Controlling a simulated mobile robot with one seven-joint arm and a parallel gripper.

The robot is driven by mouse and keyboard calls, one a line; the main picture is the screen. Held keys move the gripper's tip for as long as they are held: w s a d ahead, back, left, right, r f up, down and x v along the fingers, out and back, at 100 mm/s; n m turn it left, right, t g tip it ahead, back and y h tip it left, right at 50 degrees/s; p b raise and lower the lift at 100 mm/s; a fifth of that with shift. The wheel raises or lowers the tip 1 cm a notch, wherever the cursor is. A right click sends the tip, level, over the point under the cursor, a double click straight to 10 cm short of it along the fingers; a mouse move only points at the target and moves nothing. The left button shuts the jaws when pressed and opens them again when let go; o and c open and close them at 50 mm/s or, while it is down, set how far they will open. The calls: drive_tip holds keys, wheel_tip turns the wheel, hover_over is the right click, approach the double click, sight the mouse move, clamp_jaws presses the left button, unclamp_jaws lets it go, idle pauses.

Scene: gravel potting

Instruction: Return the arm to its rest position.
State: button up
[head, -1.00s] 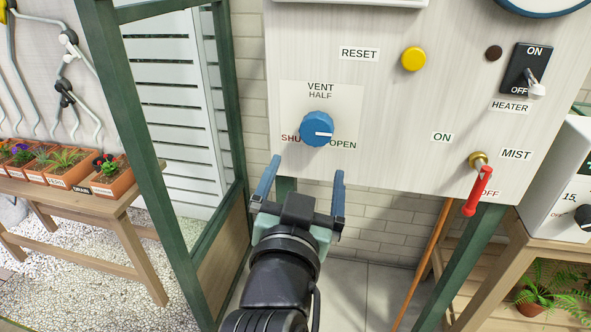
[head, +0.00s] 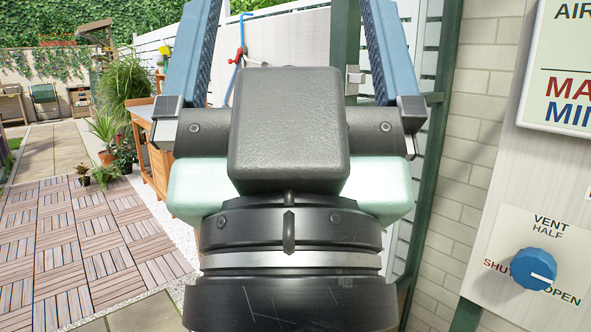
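My gripper (head: 290,40) is large and close in the head view, pointing up. Its two blue fingers stand wide apart with nothing between them, and their tips run past the top edge. It is left of the control panel (head: 492,250) and touches nothing that I can see. The blue vent knob (head: 535,268) is at the lower right, and its white pointer is turned toward OPEN. My gripper and wrist hide the middle of the view.
A green post (head: 432,150) and a brick wall (head: 470,140) stand just right of my gripper. Wooden deck tiles (head: 80,240) lie open at left. A wooden bench (head: 155,165) and potted plants (head: 105,130) are farther back.

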wheel_tip(320, 180, up, 21)
drive_tip(key=p, duration=1.8)
drive_tip(key=shift+w+r+p, duration=0.15)
drive_tip(key=shift+r+p, duration=0.05)
drive_tip(key=shift+p, duration=0.15)
drive_tip(key=shift+d, duration=0.1)
drive_tip(key=shift+c, duration=0.3)
